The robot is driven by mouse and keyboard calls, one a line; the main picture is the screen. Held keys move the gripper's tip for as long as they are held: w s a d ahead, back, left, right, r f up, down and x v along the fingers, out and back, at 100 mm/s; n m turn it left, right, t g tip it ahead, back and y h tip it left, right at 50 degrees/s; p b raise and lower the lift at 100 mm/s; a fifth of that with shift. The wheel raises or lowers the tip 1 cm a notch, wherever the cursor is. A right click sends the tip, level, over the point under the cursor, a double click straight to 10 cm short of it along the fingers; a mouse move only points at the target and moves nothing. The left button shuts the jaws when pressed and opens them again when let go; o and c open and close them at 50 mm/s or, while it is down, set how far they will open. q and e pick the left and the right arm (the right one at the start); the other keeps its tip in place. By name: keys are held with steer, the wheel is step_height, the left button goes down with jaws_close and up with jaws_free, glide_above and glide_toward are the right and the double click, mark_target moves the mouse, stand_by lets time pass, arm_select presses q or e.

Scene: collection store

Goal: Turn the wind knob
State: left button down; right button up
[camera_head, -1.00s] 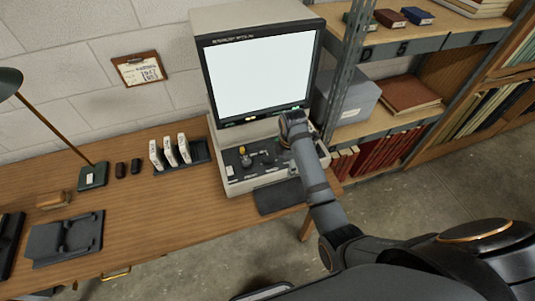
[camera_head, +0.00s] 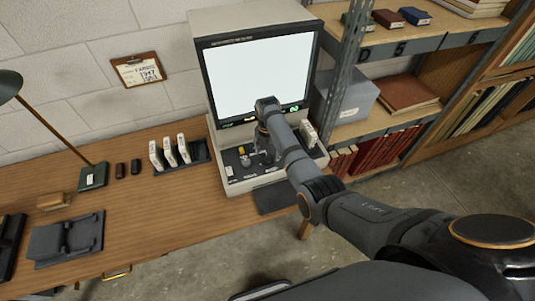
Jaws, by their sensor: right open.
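The grey reader machine (camera_head: 238,183) stands on the wooden desk, with a large blank lit screen (camera_head: 258,75) above its base. A small yellow-topped part (camera_head: 242,151) stands on the dark deck of the base; I cannot tell whether it is the wind knob. My right gripper (camera_head: 259,158) points down over the deck, just right of the yellow-topped part, and is open. Its fingers are small and dark against the deck, so contact with any knob cannot be told. My right arm hides part of the deck. My left gripper is not in view.
Several white boxes stand in a dark rack (camera_head: 190,163) left of the reader. A white box (camera_head: 308,133) stands at the reader's right side. A metal shelf post (camera_head: 345,75) rises close on the right.

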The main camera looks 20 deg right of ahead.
steer(key=shift+f, duration=1)
steer(key=c, duration=1.1)
steer(key=shift+c, duration=0.2)
steer(key=shift+r+m, duration=0.1)
steer(key=shift+m, duration=0.2)
